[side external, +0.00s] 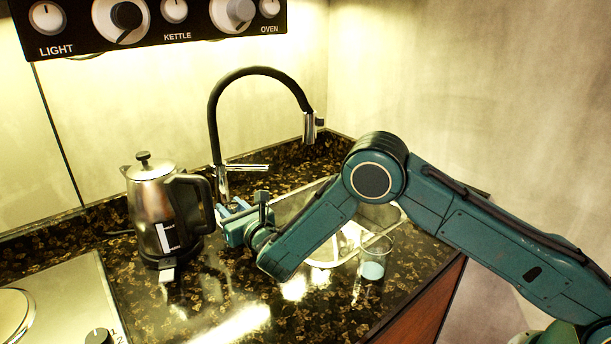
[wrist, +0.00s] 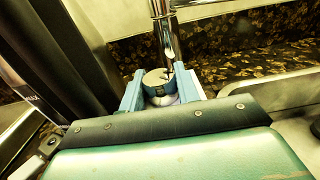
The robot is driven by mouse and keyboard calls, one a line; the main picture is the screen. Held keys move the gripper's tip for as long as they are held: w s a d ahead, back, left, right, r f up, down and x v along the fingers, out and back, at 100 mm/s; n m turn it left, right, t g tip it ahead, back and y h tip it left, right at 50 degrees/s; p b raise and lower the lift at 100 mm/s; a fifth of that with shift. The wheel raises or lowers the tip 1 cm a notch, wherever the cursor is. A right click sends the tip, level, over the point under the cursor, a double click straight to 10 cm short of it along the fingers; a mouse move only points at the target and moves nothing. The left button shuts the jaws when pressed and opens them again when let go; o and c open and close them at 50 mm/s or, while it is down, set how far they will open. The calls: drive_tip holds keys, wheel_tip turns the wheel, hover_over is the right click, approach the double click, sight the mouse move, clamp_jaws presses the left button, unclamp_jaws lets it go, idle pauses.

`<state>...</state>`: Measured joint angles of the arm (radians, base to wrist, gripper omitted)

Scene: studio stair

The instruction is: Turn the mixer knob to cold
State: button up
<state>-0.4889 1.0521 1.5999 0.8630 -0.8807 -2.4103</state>
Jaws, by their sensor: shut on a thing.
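The mixer knob (wrist: 160,80) is a short round metal piece at the foot of the chrome tap column in the wrist view. The tap (side external: 217,130) has a black arched hose and a chrome side arm. My gripper (side external: 230,213) is low at the tap's base in the side view, with its blue fingers to either side of the knob in the wrist view (wrist: 160,90). It is shut on the knob. In the side view the fingers mostly hide the knob. I cannot tell which setting the knob is at.
A steel kettle (side external: 150,205) with a black handle stands close left of my gripper. The sink (side external: 383,233) lies behind my arm, and a glass of pale blue liquid (side external: 373,268) stands to the right. A hob (side external: 65,290) is at the lower left.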

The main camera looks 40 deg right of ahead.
drive_tip(key=shift+y, duration=0.4)
drive_tip(key=o, duration=1)
drive_tip(key=shift+c, duration=0.2)
drive_tip(key=shift+s+d, duration=0.1)
drive_tip(key=shift+s, duration=5.9)
